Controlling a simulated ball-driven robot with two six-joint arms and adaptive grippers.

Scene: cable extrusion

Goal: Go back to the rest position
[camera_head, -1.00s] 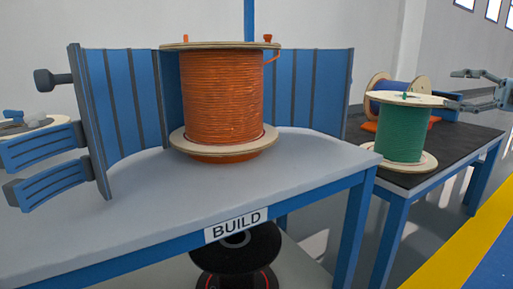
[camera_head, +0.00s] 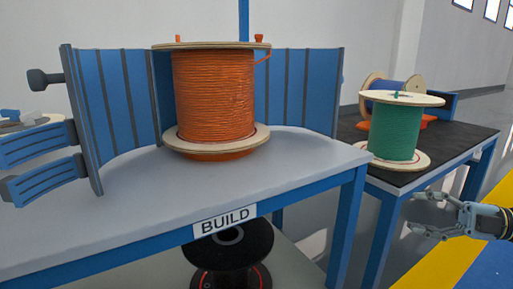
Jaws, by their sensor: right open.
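My right gripper (camera_head: 428,213) is at the right edge in the head view, low in front of the dark-topped table. It is open and empty, its fingers pointing left. It is apart from the green cable spool (camera_head: 395,130), which stands upright on that table. A large orange cable spool (camera_head: 214,95) stands upright on the BUILD table in front of a blue curved panel. My left gripper is not in view.
The BUILD table (camera_head: 310,160) fills the middle. The dark-topped table (camera_head: 470,140) at right also bears a blue spool (camera_head: 388,88) on an orange support. A black spool (camera_head: 230,262) is below the BUILD table. Blue slatted pieces (camera_head: 38,145) are at left. Floor is open at right.

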